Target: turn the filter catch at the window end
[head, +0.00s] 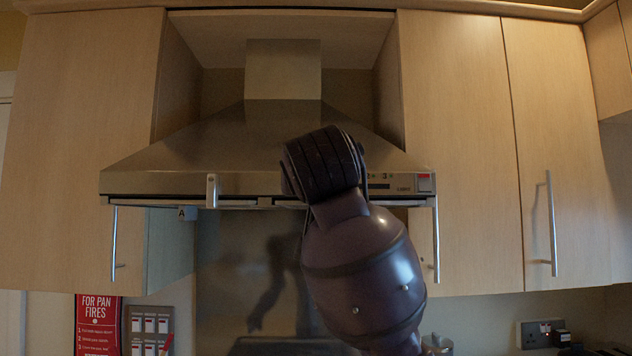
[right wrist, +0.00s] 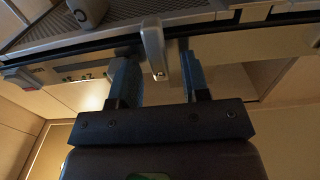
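My right gripper (right wrist: 159,62) is open under the front edge of the range hood. A pale metal catch (right wrist: 153,46) hangs down between its two fingers, nearer the left finger in the right wrist view. I see a gap on each side and cannot tell any contact. In the head view my right arm hides this catch and the gripper's fingers. Another pale upright catch (head: 212,190) hangs at the hood's front edge, left of my arm. My left gripper is not in view.
The steel hood (head: 190,165) has a control panel with a red patch (head: 424,182) at its right. A grey rounded part (right wrist: 86,12) lies by the mesh filter (right wrist: 130,14). Cabinets flank the hood, with bar handles (head: 552,225). A red sign (head: 97,322) hangs below left.

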